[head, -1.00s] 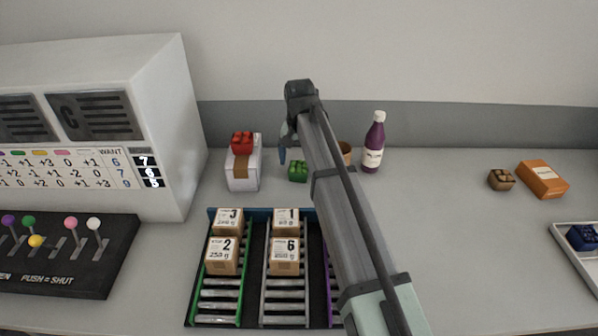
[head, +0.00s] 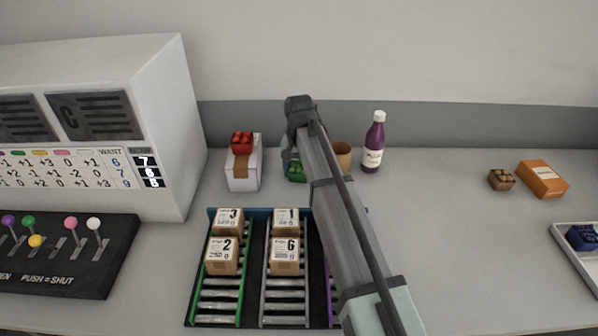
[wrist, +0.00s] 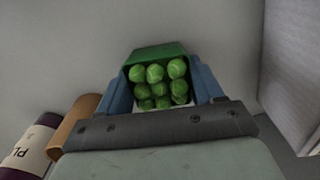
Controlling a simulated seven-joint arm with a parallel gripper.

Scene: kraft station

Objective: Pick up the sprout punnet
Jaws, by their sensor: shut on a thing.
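The sprout punnet is a small green tub filled with round green sprouts (wrist: 158,83). It shows in the middle of the wrist view between the two blue fingers of my gripper (wrist: 160,88), which are shut on its sides. In the head view the punnet (head: 297,174) is on the counter behind the roller rack, partly hidden by my gripper (head: 290,158) and arm. I cannot tell whether it touches the counter.
A tan cup (head: 343,156) and a purple bottle (head: 374,145) stand right. The roller rack (head: 222,307) with numbered cartons lies in front.

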